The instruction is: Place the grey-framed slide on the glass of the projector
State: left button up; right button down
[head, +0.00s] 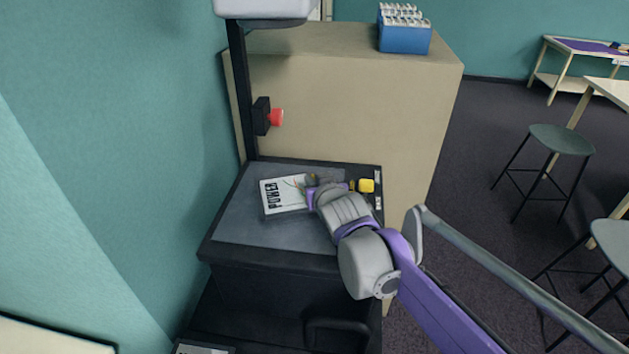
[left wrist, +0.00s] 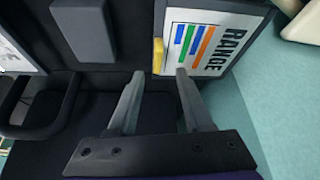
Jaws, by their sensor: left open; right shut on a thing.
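A slide marked POWER (head: 283,196), white with a grey frame, is over the dark grey glass (head: 265,233) of the projector. It looks flat; I cannot tell whether it touches the glass. My right gripper (head: 315,190) is shut on its right edge and hides that part. In the left wrist view, my left gripper (left wrist: 159,75) is open and empty. Just beyond its fingers is another slide, marked RANGE (left wrist: 210,45), with coloured bars, a grey frame and a yellow tab (left wrist: 158,56). My left gripper is outside the head view.
The projector's black post (head: 242,95) with a red knob (head: 276,117) rises behind the glass. A yellow knob (head: 367,185) is at the glass's right edge. A beige cabinet (head: 350,85) bears a blue box (head: 404,38). The teal wall is close on the left. Stools (head: 560,140) stand right.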

jog(key=shift+f, duration=0.55)
jog(key=c, duration=0.9)
grip_release()
jog(key=shift+s+f, duration=0.1)
jog(key=shift+f, duration=0.1)
jog(key=shift+r, duration=0.2)
jog(key=v, duration=0.6)
jog(key=r+v, duration=0.1)
jog(key=v, duration=0.5)
jog(key=shift+r+p, duration=0.15)
jog(key=shift+p, duration=0.15)
